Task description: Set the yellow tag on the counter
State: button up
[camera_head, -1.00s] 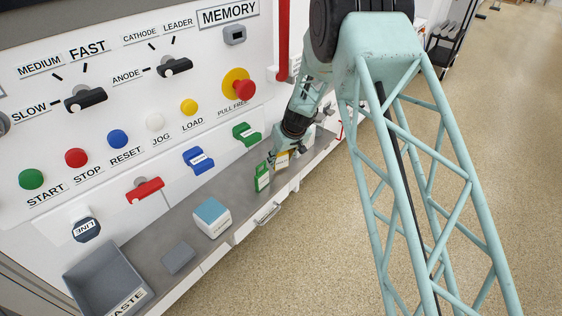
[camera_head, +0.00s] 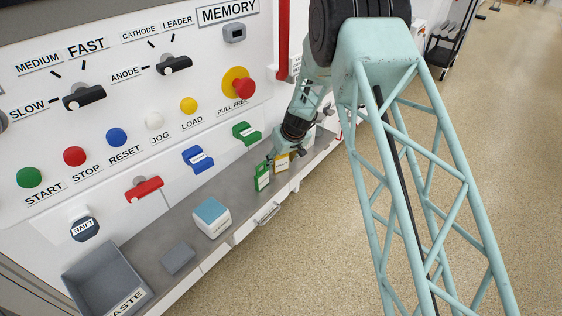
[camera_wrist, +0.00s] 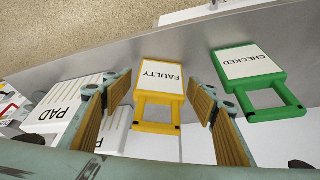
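The yellow tag, labelled FAULTY, is on the grey counter (camera_head: 228,184) in the head view (camera_head: 282,164), close to the right of the green tag. In the wrist view the yellow tag (camera_wrist: 159,88) lies between my two fingers, its handle toward me. My gripper (camera_wrist: 159,98) is open, with a visible gap between each finger and the tag's handle. In the head view my gripper (camera_head: 281,152) is just behind the yellow tag and its fingers are hard to make out. Whether the tag's whole lower edge touches the counter cannot be told.
A green CHECKED tag (camera_wrist: 250,73) is right of my right finger in the wrist view. A white PAD box (camera_wrist: 62,103) is left of my left finger. In the head view a blue-topped box (camera_head: 211,213), a grey block (camera_head: 178,259) and a WASTE bin (camera_head: 97,274) are further left.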

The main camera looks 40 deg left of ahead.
jog(key=shift+r, duration=0.15)
jog(key=shift+d+r, duration=0.15)
jog(key=shift+r, duration=0.3)
jog(key=v, duration=1.1)
jog(key=shift+p, duration=0.45)
dwell(0.5)
jog(key=shift+d+r, duration=0.1)
jog(key=shift+r, duration=0.05)
